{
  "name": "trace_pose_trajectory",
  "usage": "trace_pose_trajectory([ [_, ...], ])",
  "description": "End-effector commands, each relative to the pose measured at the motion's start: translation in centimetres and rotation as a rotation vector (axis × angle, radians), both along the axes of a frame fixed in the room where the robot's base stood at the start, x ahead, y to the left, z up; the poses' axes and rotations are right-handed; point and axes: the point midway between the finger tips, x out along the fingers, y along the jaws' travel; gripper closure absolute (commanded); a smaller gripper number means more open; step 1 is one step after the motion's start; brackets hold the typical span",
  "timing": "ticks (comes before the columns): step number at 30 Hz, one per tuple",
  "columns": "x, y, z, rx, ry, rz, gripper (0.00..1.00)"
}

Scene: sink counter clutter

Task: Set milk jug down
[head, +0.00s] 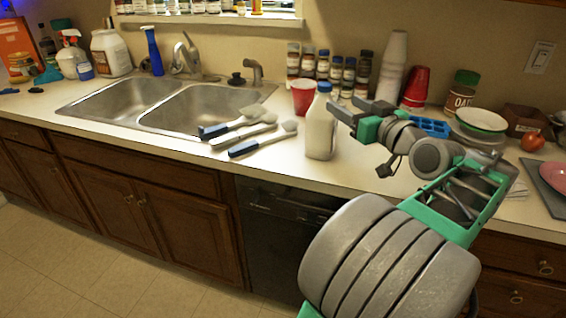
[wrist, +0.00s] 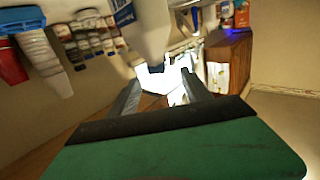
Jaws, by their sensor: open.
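The milk jug (head: 319,128) is a white bottle with a blue cap. It stands upright on the counter (head: 281,172), right of the sink, in the head view. My gripper (head: 343,104) is just right of the jug's upper part, with its fingers spread and pointing toward it. In the wrist view, a pale, blurred shape at the top that looks like the jug (wrist: 145,25) lies beyond my open fingers (wrist: 160,84). Nothing shows between the fingers. I cannot tell whether a finger touches the jug.
Brushes with blue handles (head: 240,128) lie left of the jug, by the sink (head: 185,108). A red cup (head: 303,98) and several spice jars (head: 322,68) stand behind it. Stacked cups (head: 393,65), a blue tray (head: 430,127) and a bowl (head: 481,120) are to the right.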

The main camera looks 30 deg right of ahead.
Motion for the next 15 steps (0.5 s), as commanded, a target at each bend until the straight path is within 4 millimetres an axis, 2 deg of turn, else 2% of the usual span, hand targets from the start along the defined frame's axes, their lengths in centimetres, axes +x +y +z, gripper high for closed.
trace_pose_trajectory([
  [3,4.1,4.6,-3.8,0.043,0.138,0.069,0.43],
  [5,6.1,7.8,-6.7,0.071,0.243,0.107,0.43],
  [6,7.1,10.4,-8.8,0.089,0.325,0.132,0.43],
  [8,8.0,14.9,-12.5,0.113,0.467,0.169,0.43],
  [9,7.9,17.9,-15.0,0.124,0.565,0.189,0.43],
  [11,6.8,22.1,-18.3,0.133,0.711,0.209,0.43],
  [12,5.6,24.6,-20.4,0.132,0.806,0.215,0.43],
  [14,3.0,28.0,-23.2,0.125,0.946,0.218,0.43],
  [15,1.0,29.7,-24.8,0.117,1.032,0.211,0.43],
])
